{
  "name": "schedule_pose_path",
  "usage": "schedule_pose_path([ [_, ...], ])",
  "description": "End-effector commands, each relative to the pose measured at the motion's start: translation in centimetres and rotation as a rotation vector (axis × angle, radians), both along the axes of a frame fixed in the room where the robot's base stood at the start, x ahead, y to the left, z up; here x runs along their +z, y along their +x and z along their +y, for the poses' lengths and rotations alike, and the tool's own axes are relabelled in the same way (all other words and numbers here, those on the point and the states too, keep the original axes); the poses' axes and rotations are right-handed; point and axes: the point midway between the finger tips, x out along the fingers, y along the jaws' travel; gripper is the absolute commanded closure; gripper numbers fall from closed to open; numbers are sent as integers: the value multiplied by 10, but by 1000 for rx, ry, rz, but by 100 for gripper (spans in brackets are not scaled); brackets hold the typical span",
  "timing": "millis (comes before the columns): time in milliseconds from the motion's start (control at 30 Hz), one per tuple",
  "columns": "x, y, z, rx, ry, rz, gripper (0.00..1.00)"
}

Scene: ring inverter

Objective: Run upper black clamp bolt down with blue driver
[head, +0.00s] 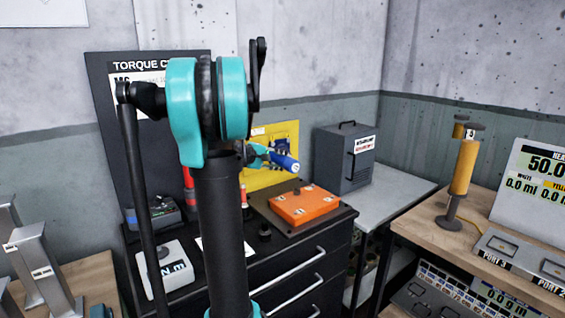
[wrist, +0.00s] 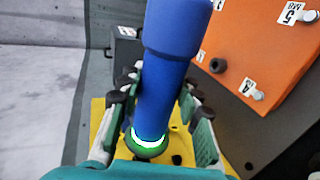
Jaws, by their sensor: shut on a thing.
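The blue driver (wrist: 165,75) stands between the two fingers of my gripper (wrist: 160,85) in the wrist view, with a glowing white-green ring near its lower end in the picture. My gripper is shut on it. In the head view the driver (head: 285,162) points right, held in front of the yellow panel and above the orange block. The orange block (wrist: 265,50) carries labels and several bolts; a black bolt head (wrist: 218,65) sits near its left edge, apart from the driver. I cannot tell which bolt is the upper black clamp bolt.
The orange block (head: 303,206) lies on a black drawer cabinet (head: 300,265). A yellow panel (head: 258,180) stands behind it. A dark grey box (head: 343,158) is on the grey bench to the right. A white torque readout (head: 165,268) is at the cabinet's left. My arm hides the middle.

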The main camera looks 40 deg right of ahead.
Motion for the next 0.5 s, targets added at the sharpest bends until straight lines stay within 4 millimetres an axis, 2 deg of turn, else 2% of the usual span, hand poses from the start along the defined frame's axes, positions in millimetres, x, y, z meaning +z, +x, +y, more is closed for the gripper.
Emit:
schedule_pose_path([
  [500, 1, 6, -1, 0, -1, 0, 100],
])
